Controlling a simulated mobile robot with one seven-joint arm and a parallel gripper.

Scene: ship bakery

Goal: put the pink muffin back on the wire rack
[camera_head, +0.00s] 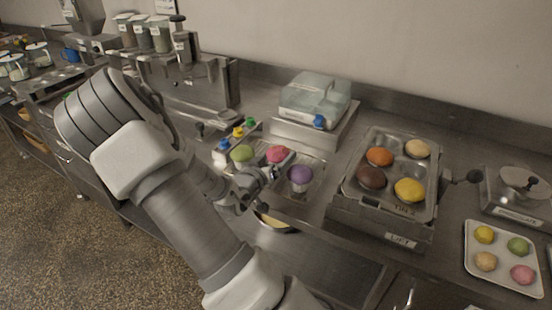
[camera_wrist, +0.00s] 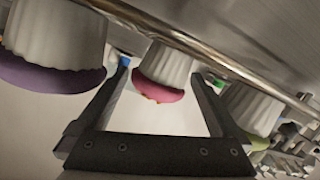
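The pink muffin (camera_head: 278,153), in a pale paper cup, stands between a green muffin (camera_head: 242,153) and a purple muffin (camera_head: 300,175) on a metal surface. A wire rack cannot be made out clearly there. My gripper (camera_head: 258,180) is at the near side of these muffins. In the wrist view, which appears upside down, the pink muffin (camera_wrist: 160,90) shows beyond and between the spread fingers of my gripper (camera_wrist: 158,75). The fingers are open and empty. The purple muffin (camera_wrist: 45,75) is at the left, the green muffin (camera_wrist: 250,110) at the right. A metal bar (camera_wrist: 200,62) crosses the wrist view.
A tray of several round bakes (camera_head: 436,165) stands on a metal stand to the right. A small tray of bakes (camera_head: 505,285) lies at far right. Small capped bottles (camera_head: 222,157) stand left of the muffins. A clear-lidded box (camera_head: 315,97) is behind.

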